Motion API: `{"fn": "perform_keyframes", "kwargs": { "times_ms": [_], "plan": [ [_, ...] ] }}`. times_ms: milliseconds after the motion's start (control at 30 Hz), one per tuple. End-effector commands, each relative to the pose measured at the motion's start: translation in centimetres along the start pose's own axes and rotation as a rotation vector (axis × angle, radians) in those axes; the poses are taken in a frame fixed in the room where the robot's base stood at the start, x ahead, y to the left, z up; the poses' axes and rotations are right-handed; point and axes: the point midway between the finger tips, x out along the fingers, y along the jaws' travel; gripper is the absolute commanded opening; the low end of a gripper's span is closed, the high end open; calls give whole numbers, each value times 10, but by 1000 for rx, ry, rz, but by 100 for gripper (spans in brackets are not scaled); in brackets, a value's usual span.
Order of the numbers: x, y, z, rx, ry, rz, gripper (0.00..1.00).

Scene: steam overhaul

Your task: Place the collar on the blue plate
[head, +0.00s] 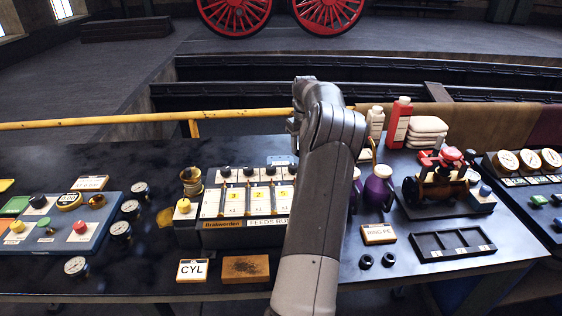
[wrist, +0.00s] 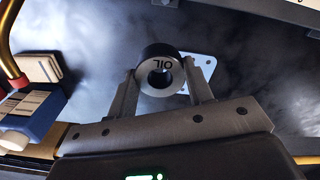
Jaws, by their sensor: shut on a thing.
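The collar is held between the fingertips in the wrist view. Behind it shows a pale bluish plate (wrist: 207,66) with small holes, partly covered by the collar; I cannot tell the gap between them. In the head view my arm hides the gripper and the collar. A small light-blue piece (head: 282,160) shows at the back of the bench beside my arm; I cannot tell if it is the same plate.
A lever box (head: 235,205) stands left of my arm. Purple cans (head: 378,190), a red bottle (head: 399,122) and a small engine model (head: 440,185) stand on the right. Two black rings (head: 366,261) lie near a black tray (head: 452,244). A yellow rail (head: 100,121) runs behind the bench.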

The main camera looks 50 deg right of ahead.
Motion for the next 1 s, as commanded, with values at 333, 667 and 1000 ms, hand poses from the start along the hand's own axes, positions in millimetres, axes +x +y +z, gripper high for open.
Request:
{"fn": "perform_keyframes", "kwargs": {
  "times_ms": [333, 667, 1000],
  "plan": [
    [42, -41, -58, -2, 1, -1, 9],
    [62, -48, -68, 0, -1, -1, 9],
    [89, -48, -68, 1, 2, 1, 9]
  ]
}}
